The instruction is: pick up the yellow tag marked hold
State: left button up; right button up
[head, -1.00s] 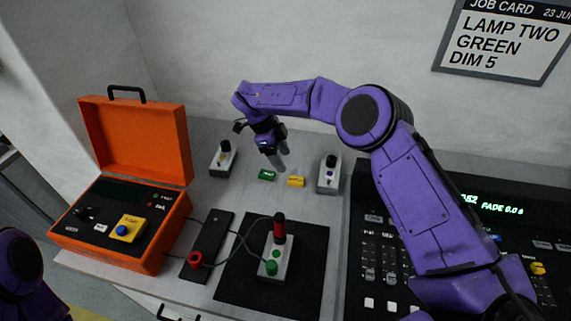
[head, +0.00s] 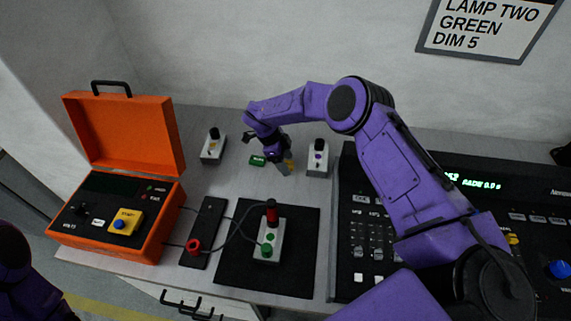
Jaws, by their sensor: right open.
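The yellow tag (head: 289,163) lies on the grey table near the back, between a green tag (head: 258,160) on its left and a grey lamp box on its right. It is partly hidden behind my right gripper (head: 284,172), and its lettering cannot be read. My right gripper is open, pointing down at the yellow tag's near left side. I cannot tell whether it touches the tag. My left gripper is not in view; only part of my left arm shows at the lower left.
Two grey boxes (head: 213,146) (head: 318,158) with black knobs stand at the back. An open orange case (head: 118,165) stands at left. A third box (head: 269,236) with a red-and-black plug sits on a black mat (head: 235,274). A black console (head: 365,272) fills the right. Cables cross the middle.

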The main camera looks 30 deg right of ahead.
jog(key=c, duration=1.1)
